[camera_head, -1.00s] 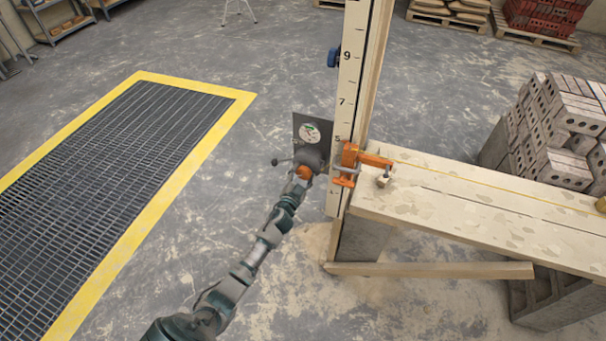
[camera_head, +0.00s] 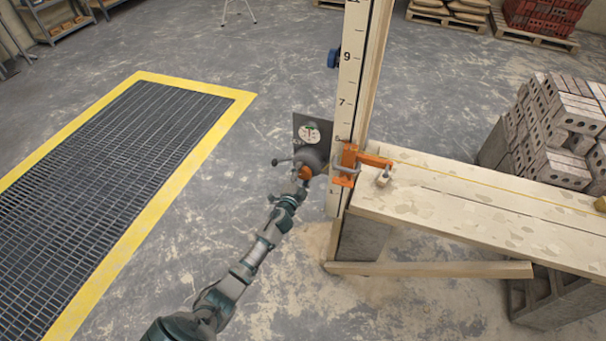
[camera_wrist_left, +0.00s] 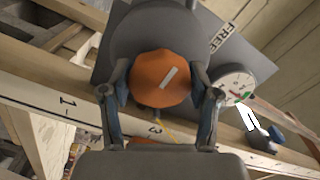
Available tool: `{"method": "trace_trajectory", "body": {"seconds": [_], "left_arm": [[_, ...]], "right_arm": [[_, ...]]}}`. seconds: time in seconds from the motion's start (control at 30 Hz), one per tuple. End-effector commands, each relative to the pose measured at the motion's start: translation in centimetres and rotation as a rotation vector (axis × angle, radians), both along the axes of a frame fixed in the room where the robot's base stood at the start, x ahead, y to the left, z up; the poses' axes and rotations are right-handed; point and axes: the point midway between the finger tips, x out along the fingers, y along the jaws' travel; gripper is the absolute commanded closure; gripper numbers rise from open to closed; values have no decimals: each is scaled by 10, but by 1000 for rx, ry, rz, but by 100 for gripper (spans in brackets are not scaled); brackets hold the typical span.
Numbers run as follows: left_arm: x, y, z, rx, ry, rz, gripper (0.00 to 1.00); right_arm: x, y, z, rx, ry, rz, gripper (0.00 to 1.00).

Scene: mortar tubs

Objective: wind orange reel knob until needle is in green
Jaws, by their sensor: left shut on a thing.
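The orange reel knob (camera_wrist_left: 158,82) has a pale stripe on its face and sits on the grey reel. In the left wrist view the two fingers of my left gripper (camera_wrist_left: 160,95) are on either side of the knob, shut on it. In the head view the gripper (camera_head: 301,180) covers much of the knob (camera_head: 305,172). The round white gauge (camera_head: 309,132) is on the dark plate (camera_head: 300,120) above the reel. It also shows in the left wrist view (camera_wrist_left: 233,84), with green and red marks, but its needle is too small to read surely. My right gripper is not in view.
A numbered wooden post (camera_head: 348,100) stands just right of the reel. An orange clamp (camera_head: 350,165) joins it to the plank bench (camera_head: 450,195). A yellow-edged floor grating (camera_head: 110,160) lies left. Concrete floor in between is clear.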

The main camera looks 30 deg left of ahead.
Motion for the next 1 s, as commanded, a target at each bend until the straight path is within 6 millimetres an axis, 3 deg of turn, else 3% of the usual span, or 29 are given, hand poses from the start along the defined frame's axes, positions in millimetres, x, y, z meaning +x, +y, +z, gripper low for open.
{"method": "trace_trajectory", "body": {"seconds": [0.33, 0.37, 0.43, 0.47, 0.83, 1.0], "left_arm": [[-1, -1, -5, 1, 9, 0, 74], [-1, -1, -5, 1, 9, 0, 34], [-1, -1, -5, 1, 8, -1, 17], [-1, -1, -5, 0, 8, -1, 13], [-5, -1, -2, 2, 2, -1, 13], [-31, -7, -3, 2, 4, -2, 13]], "right_arm": [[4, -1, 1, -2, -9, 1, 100], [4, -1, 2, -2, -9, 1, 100], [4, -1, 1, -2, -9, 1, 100], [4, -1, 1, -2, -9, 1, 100], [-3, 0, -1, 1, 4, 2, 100], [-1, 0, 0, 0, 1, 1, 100]]}}
